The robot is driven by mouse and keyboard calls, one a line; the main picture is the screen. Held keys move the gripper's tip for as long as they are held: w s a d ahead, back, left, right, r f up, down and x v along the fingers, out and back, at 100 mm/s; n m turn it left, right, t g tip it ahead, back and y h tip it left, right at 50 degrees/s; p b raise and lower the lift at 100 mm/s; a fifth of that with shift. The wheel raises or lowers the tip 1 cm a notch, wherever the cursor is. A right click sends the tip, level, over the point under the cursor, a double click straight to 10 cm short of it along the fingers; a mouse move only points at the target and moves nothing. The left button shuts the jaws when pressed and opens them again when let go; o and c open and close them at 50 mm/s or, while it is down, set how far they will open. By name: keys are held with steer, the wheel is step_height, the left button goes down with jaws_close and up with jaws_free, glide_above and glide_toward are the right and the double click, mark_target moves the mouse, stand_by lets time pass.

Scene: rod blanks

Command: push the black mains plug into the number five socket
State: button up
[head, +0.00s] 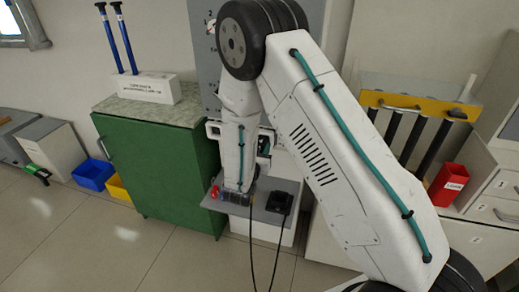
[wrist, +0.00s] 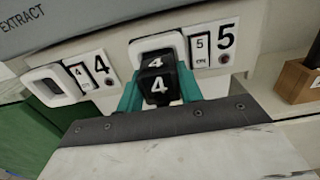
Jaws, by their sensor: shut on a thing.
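In the wrist view my gripper (wrist: 160,90) has its teal fingers shut on a black plug (wrist: 158,84) marked 4. The plug is directly in front of the white-framed number five socket (wrist: 148,43), which has a 5 label to its right. The plug covers most of that socket's opening, and I cannot tell how far in it sits. The number four socket (wrist: 46,88) is to the left and looks empty. In the head view my gripper is low by the wall panel, and its fingers and the plug cannot be made out.
In the head view a grey shelf (head: 262,214) carries a black block (head: 278,202) with a cable and a small red item (head: 214,192). A green cabinet (head: 150,175) stands to the left. A brown holder (wrist: 297,80) is to the right in the wrist view.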

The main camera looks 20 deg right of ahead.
steer(key=shift+w+d, duration=0.15)
steer(key=shift+w, duration=0.1)
steer(key=o, duration=1.1)
steer(key=shift+o, duration=0.2)
steer(key=v, duration=0.7)
steer(key=shift+s, duration=0.3)
